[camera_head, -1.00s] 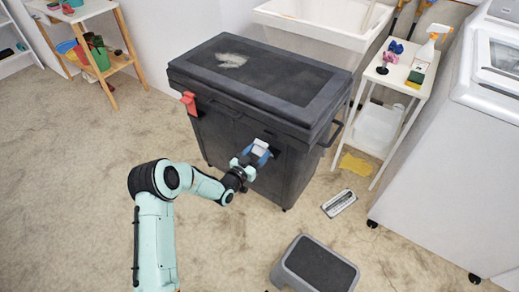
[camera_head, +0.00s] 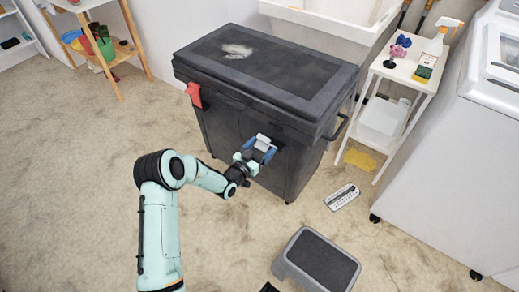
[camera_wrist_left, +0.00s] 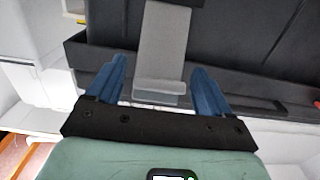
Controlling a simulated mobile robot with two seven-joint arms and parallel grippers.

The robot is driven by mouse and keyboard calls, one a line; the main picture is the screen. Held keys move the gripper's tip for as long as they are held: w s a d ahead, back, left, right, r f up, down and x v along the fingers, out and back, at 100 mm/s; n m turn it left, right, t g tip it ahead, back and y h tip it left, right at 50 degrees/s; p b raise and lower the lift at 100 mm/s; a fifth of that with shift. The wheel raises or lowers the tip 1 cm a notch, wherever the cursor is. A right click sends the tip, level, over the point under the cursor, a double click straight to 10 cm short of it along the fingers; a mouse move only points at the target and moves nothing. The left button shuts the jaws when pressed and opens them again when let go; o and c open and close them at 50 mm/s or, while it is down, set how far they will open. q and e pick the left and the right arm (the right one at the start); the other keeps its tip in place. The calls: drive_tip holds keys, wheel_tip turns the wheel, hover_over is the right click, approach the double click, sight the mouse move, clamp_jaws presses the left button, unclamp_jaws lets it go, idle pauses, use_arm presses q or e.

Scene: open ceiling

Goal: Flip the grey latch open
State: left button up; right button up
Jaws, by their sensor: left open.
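The grey latch (camera_head: 264,138) is on the front of the black chest (camera_head: 255,98), towards the right. My left gripper (camera_head: 260,149) is in front of the latch with its blue fingers apart. In the left wrist view, the grey latch (camera_wrist_left: 163,55) is a flat strip with a lip at its lower end. There, the two blue fingers of the left gripper (camera_wrist_left: 158,85) stand on either side of the lip, with a gap on each side. A red latch (camera_head: 194,95) is on the chest's front left. The chest's lid is down.
A grey step stool (camera_head: 318,262) stands on the floor in front, and a small panel (camera_head: 342,197) lies to the right. A white side table (camera_head: 410,68) holds a spray bottle and small items. A white appliance (camera_head: 445,150) stands far right. The left floor is clear.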

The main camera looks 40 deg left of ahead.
use_arm(q)
drive_tip(key=s+d+p, duration=0.1)
drive_tip(key=s+p, duration=0.1)
drive_tip(key=s, duration=1.1)
drive_tip(key=shift+s+d+p, duration=0.15)
drive_tip(key=shift+d+p, duration=0.1)
drive_tip(key=shift+p, duration=0.1)
use_arm(e)
drive_tip(key=r, duration=0.1)
drive_tip(key=a+r, duration=0.1)
drive_tip(key=r, duration=0.1)
drive_tip(key=shift+s+a+r, duration=0.3)
drive_tip(key=shift+a+r, duration=0.05)
